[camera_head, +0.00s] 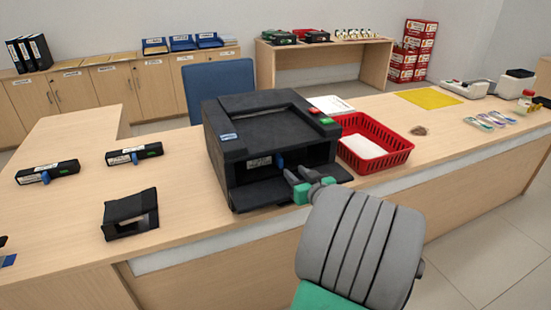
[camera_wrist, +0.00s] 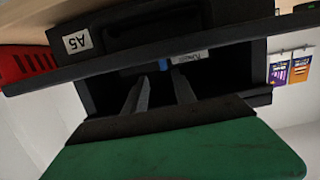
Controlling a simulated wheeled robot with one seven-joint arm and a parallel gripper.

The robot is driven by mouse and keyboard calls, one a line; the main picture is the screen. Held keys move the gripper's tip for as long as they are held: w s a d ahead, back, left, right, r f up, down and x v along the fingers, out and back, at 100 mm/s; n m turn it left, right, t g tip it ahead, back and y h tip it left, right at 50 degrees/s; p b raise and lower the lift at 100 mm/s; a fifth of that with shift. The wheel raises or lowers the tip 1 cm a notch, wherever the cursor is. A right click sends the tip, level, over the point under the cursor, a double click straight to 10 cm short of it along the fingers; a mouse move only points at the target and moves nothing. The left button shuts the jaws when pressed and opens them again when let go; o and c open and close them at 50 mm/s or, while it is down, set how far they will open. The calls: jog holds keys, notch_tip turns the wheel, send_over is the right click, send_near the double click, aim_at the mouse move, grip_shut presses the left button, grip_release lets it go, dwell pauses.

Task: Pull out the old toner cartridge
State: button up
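The black printer (camera_head: 225,145) stands on the counter with its front flap (camera_head: 262,194) folded down. The old toner cartridge (camera_head: 259,162) sits inside the front opening, showing a white label and a blue tab (camera_head: 280,159). My gripper (camera_head: 297,180) is at the right part of the opening, over the flap. In the wrist view, my gripper (camera_wrist: 160,76) has its two grey fingers apart, pointing into the opening. The blue tab (camera_wrist: 165,66) shows between and just beyond the fingertips, beside the label (camera_wrist: 188,58); contact cannot be told. Most of the cartridge is hidden inside.
Two black cartridges with blue tabs (camera_head: 48,172) (camera_head: 134,154) lie on the counter (camera_head: 80,220) at left, with an empty black holder (camera_head: 130,215) nearer. A red basket (camera_head: 385,160) with white paper stands close to the printer's right. The counter in front of the holder is clear.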

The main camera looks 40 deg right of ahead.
aim_at(282, 161)
jog(key=x, duration=0.8)
jog(key=shift+w+a+f, duration=0.25)
jog(key=shift+a+f, duration=0.05)
jog(key=shift+a, duration=0.05)
jog(key=shift+w+d+b, duration=0.15)
jog(key=shift+w+b, duration=0.2)
jog(key=shift+w, duration=0.1)
jog(key=shift+r, duration=0.1)
grip_shut()
jog(key=shift+d+r+b, duration=0.1)
jog(key=shift+r+b, duration=0.05)
jog(key=shift+b, duration=0.15)
jog(key=shift+r, duration=0.15)
jog(key=f+b+v, duration=0.2)
jog(key=b+v, duration=0.2)
jog(key=v, duration=1.3)
jog(key=shift+s, duration=0.15)
